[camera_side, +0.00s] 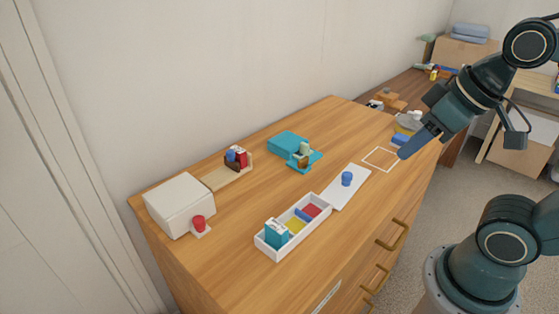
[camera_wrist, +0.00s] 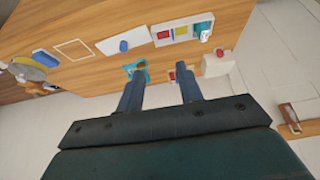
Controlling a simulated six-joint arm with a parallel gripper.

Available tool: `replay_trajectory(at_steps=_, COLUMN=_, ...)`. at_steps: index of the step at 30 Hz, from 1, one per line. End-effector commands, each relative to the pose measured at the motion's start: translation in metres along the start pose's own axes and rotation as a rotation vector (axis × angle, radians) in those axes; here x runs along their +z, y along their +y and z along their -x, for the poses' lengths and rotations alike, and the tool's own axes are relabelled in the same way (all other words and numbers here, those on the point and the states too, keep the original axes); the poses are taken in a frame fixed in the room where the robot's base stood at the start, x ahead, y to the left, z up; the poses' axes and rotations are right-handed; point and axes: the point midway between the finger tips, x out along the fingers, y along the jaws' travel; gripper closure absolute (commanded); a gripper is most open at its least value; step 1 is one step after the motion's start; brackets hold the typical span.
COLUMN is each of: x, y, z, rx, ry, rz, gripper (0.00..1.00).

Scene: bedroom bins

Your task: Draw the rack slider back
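A long white compartment tray (camera_side: 265,247) lies on the dresser; a flat white panel (camera_side: 340,197) with a blue knob (camera_side: 347,178) extends from its far end. The panel also shows in the wrist view (camera_wrist: 138,38), with its knob (camera_wrist: 123,46). The tray holds a teal-and-white carton (camera_side: 277,233) and yellow, blue and red pieces. I cannot tell for certain which part is the rack slider. My gripper (camera_side: 402,156) is raised above the dresser's right side in the side view, apart from the panel. In the wrist view its two fingers (camera_wrist: 160,92) are spread with nothing held between them.
A white box (camera_side: 180,203) with a red knob (camera_side: 198,223) stands at the left. A wooden strip (camera_side: 228,176) carries blue and red items. A teal box (camera_side: 288,144) sits at the back. A white outlined square (camera_side: 380,159) is empty. A blue block (camera_side: 401,139) lies near my gripper.

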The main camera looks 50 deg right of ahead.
Motion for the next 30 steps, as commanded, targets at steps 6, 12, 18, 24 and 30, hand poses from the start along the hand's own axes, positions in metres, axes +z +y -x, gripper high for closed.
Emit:
replay_trajectory(at_steps=6, x=-0.003, y=0.0, z=0.0, rx=-0.001, ry=0.0, rz=-0.001, gripper=0.97)
replay_trajectory(at_steps=12, x=-0.021, y=-0.002, z=-0.003, rx=-0.009, ry=-0.004, rz=-0.003, gripper=1.0)
replay_trajectory(at_steps=18, x=-0.058, y=-0.004, z=-0.011, rx=-0.03, ry=-0.007, rz=-0.01, gripper=1.0)
replay_trajectory(at_steps=24, x=-0.102, y=-0.003, z=-0.028, rx=-0.06, ry=-0.011, rz=-0.023, gripper=1.0)
replay_trajectory(at_steps=30, x=-0.144, y=0.0, z=-0.051, rx=-0.094, ry=-0.012, rz=-0.041, gripper=1.0)
